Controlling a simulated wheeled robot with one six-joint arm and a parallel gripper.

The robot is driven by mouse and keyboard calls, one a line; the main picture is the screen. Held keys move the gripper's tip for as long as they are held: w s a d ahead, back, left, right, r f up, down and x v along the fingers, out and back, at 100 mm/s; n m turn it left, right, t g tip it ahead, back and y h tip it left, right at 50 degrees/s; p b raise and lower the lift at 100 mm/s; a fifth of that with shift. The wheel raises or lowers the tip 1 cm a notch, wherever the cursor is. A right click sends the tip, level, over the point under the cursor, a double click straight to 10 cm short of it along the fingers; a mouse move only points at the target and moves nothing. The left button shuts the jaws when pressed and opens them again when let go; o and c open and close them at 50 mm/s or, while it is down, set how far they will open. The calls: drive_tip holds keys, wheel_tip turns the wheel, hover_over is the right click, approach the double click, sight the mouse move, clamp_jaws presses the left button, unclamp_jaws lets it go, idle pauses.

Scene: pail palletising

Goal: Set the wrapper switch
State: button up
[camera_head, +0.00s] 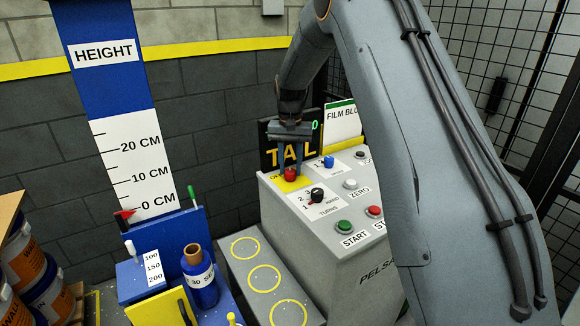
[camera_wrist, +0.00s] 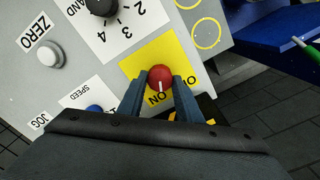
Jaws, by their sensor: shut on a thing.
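The red rotary switch (camera_head: 290,174) sits on a yellow plate (camera_head: 294,185) at the upper left of the grey wrapper control panel (camera_head: 282,191). My gripper (camera_head: 291,165) reaches down over it with its fingers on either side. In the wrist view, the red switch (camera_wrist: 160,75) is between the two fingers of my gripper (camera_wrist: 159,82), which is shut on it. The knob's white mark points toward the printed ON. A second label, starting with O, is partly hidden by the right finger.
The panel also has a black turns knob (camera_head: 316,195), a blue speed knob (camera_head: 328,162), a white ZERO button (camera_head: 350,184), a green START button (camera_head: 344,227) and a red button (camera_head: 374,211). A blue stand (camera_head: 187,232) and a grey shelf with yellow circles (camera_head: 246,268) are left.

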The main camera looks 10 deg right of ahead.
sight(290, 170)
drive_tip(key=shift+w+r+m, duration=0.1)
drive_tip(key=shift+m, duration=1.9)
drive_tip(key=o, duration=1)
drive_tip(key=shift+o, duration=0.2)
drive_tip(key=shift+r+b, duration=0.9)
drive_tip(key=shift+r, duration=2.95)
